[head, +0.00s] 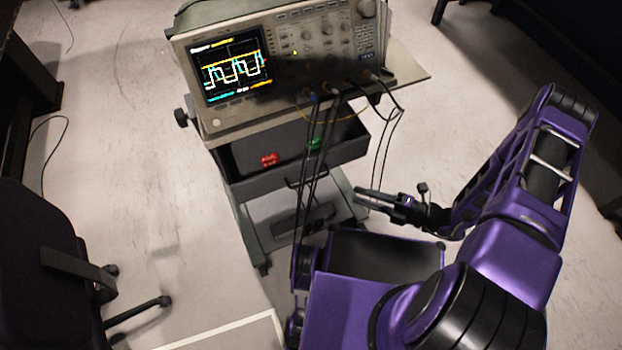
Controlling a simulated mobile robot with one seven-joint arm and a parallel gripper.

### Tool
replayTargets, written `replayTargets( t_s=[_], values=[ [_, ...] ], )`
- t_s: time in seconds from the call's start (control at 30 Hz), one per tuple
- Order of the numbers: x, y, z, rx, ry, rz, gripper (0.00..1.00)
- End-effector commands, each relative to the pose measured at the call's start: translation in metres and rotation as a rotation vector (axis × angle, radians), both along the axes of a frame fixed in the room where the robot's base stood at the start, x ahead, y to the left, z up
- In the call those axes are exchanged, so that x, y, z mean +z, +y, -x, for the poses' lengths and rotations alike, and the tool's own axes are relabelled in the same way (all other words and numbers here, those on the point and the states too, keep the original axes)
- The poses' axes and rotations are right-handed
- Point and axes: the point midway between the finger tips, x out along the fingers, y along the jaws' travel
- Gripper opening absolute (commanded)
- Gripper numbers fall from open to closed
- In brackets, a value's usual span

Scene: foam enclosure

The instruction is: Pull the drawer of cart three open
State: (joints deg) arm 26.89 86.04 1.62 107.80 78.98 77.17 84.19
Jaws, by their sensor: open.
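A grey cart (408,80) carries an oscilloscope and stands in the upper middle of the head view. I see no number on it that I can read. Under its top is a dark drawer (262,186) with a small handle (299,182) on its front. Hanging cables cross in front of the drawer and handle. My gripper (362,196) is open and empty, to the right of the handle and apart from it in the picture, pointing left.
The oscilloscope (290,45) has a lit screen, and black cables (318,150) hang from it. A dark chair (45,265) stands at lower left. Floor left of the cart is clear.

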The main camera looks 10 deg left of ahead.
Motion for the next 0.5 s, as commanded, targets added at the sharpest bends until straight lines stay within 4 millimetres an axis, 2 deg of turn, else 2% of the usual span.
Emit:
replayTargets(
  t_s=[0.5],
  values=[
    [-0.017,0.107,-0.023,0.009,-0.003,0.002,0.41]
  ],
)
